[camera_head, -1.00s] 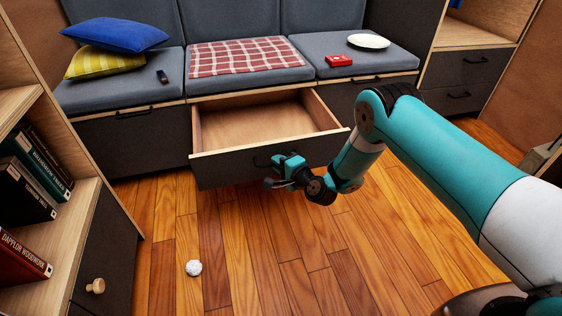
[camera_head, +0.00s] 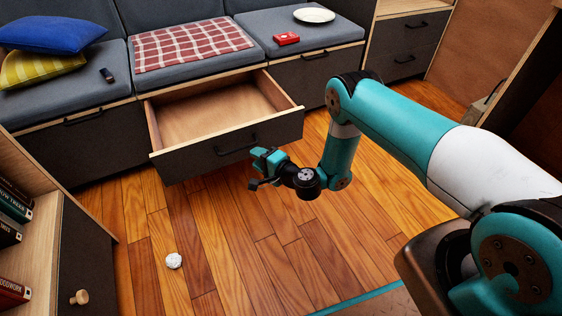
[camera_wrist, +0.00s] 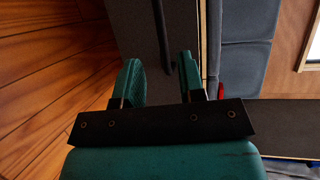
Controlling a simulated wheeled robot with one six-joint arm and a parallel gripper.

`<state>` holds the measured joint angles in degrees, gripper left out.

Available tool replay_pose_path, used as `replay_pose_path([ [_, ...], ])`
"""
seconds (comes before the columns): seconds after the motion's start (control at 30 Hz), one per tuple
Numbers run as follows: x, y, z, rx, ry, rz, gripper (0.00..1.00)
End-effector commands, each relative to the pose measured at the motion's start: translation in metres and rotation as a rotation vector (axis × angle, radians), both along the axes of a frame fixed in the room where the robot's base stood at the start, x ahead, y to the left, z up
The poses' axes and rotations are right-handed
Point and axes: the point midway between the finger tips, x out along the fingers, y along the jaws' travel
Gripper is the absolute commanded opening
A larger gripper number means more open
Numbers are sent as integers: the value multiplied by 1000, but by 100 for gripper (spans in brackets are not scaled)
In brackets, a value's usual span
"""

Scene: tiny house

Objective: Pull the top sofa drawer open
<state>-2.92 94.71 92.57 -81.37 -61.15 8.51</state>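The middle sofa drawer (camera_head: 190,160) is pulled well out from under the checked-blanket seat, and its wooden inside is empty. Its dark handle (camera_head: 236,146) is on the front panel. My gripper (camera_head: 259,168) is just in front of the drawer front, a little to the right of and below the handle in the head view. In the wrist view the two teal fingers (camera_wrist: 158,80) are apart with nothing between them, and the dark handle (camera_wrist: 161,40) shows beyond them.
A crumpled white ball (camera_head: 174,261) lies on the floor. A bookshelf (camera_head: 52,235) stands at left.

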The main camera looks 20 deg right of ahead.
Motion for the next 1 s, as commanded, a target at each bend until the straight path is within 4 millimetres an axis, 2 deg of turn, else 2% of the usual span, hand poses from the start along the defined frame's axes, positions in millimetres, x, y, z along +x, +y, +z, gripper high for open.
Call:
replay_pose_path([
  [0.03, -6, -5, 11, 2, 2, -2, 36],
  [0.37, -13, -11, 13, 0, -4, 0, 36],
  [0.67, -29, -18, 17, -1, -2, -1, 36],
  [0.8, -52, -33, 20, -1, 1, -5, 36],
  [1.0, -68, -43, 21, -1, -3, -2, 36],
])
